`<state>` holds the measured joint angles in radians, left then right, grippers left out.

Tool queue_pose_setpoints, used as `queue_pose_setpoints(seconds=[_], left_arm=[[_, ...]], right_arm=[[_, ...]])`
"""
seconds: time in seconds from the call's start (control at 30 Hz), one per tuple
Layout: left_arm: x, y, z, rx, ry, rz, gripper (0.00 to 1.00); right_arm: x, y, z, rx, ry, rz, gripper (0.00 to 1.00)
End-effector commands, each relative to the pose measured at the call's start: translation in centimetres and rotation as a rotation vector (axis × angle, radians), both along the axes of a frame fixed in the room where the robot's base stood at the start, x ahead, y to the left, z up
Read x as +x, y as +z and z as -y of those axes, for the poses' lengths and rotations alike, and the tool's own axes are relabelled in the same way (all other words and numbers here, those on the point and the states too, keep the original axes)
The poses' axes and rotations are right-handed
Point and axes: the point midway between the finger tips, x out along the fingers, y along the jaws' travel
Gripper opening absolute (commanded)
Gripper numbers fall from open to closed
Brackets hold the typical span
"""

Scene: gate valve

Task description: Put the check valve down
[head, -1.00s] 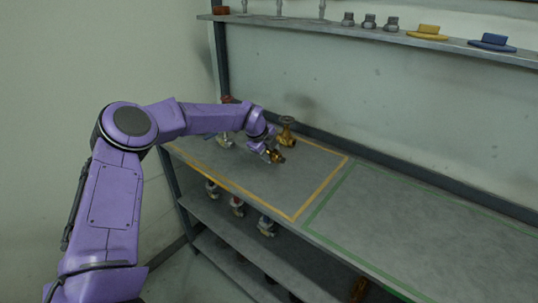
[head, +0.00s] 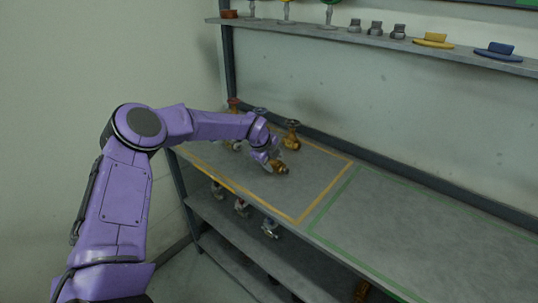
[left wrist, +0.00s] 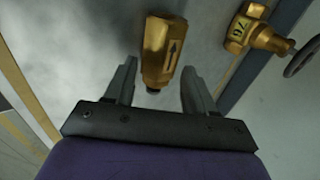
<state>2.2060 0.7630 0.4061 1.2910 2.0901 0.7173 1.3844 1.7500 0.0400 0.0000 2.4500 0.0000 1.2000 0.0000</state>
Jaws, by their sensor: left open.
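The check valve (head: 281,169) is a small brass body at the left end of the workbench, inside the yellow-outlined area. In the left wrist view the check valve (left wrist: 165,45) shows a dark arrow on its side and lies over the grey surface. My left gripper (head: 271,160) is right at it. In the left wrist view the fingers of my left gripper (left wrist: 158,80) are spread, with the valve's near end between them and gaps on both sides. Whether the valve's underside touches the bench is hidden. My right gripper is not in view.
A brass gate valve (head: 291,138) with a dark handwheel stands close behind; it also shows in the left wrist view (left wrist: 252,32). More valves stand partly hidden behind my left arm. The green-outlined area (head: 430,225) is empty. An upper shelf (head: 380,42) holds fittings.

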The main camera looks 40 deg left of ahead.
Motion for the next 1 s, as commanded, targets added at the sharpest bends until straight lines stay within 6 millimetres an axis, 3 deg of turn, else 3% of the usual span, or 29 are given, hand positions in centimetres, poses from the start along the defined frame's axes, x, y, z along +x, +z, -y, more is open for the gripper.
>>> queue_pose_setpoints(seconds=[0.23, 0.43, 1.0], left_arm=[[-2.9, 5.2, -0.3, -0.002, 0.000, 0.008, 0.55], [-4.5, 8.2, -0.5, -0.001, 0.001, 0.003, 0.55], [-4.9, 8.9, -0.5, 0.000, -0.001, 0.000, 0.55]], right_arm=[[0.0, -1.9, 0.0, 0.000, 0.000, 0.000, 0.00], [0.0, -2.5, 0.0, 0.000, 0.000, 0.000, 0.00], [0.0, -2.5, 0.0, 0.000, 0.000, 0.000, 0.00]])
